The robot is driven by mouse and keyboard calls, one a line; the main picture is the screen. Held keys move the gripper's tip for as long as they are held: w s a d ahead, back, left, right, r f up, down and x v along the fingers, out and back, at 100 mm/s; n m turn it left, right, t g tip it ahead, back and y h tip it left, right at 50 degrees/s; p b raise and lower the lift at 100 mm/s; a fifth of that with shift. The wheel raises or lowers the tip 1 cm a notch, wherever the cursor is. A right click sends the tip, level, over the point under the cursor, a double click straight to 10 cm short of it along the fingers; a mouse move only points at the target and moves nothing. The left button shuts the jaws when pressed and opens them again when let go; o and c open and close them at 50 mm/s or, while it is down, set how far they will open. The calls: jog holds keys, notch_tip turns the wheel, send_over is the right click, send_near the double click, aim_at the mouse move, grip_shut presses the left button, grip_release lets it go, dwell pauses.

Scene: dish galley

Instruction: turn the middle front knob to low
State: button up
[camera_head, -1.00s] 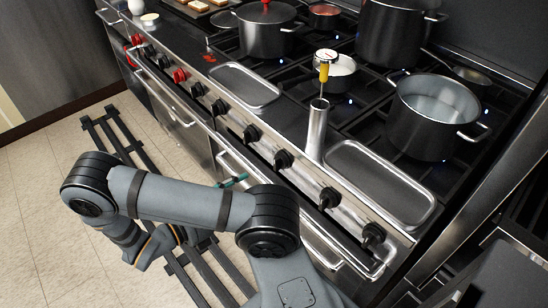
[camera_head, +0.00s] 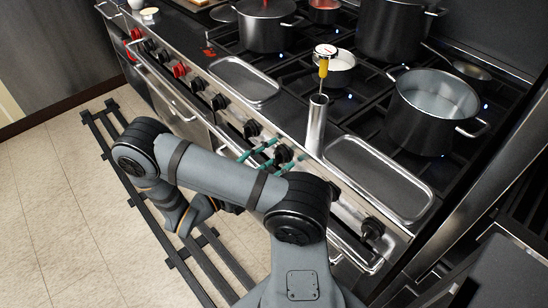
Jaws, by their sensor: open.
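A row of black and red knobs runs along the steel front panel (camera_head: 237,117) of the range. My gripper (camera_head: 287,151) is open, with its teal fingers at the panel. One black knob (camera_head: 283,153) shows between the fingertips, one finger to each side. Whether the fingers touch it cannot be told. Another black knob (camera_head: 252,128) is just left of the fingers, and one more (camera_head: 372,228) is at the right end. The knobs' markings are too small to read.
A steel handle rail (camera_head: 186,109) runs in front of the panel below the knobs. Above are an upright steel cylinder (camera_head: 316,128), a shallow tray (camera_head: 380,180), a thermometer (camera_head: 324,62) and several pots, including a large one (camera_head: 432,115). Slatted black racking (camera_head: 165,235) lies on the floor.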

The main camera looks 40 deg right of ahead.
jog(key=shift+c, duration=1.3)
jog(key=c, duration=0.7)
jog(key=shift+c, duration=0.6)
jog(key=shift+r+p, duration=0.2)
jog(key=shift+p, duration=0.15)
jog(key=shift+r+n+p, duration=0.1)
jog(key=shift+n+p, duration=0.75)
jog(key=shift+n, duration=0.15)
jog(key=shift+w+n+p, duration=0.1)
jog(key=shift+n+p, duration=0.95)
jog(key=shift+n, duration=1.05)
jog(key=shift+f, duration=0.2)
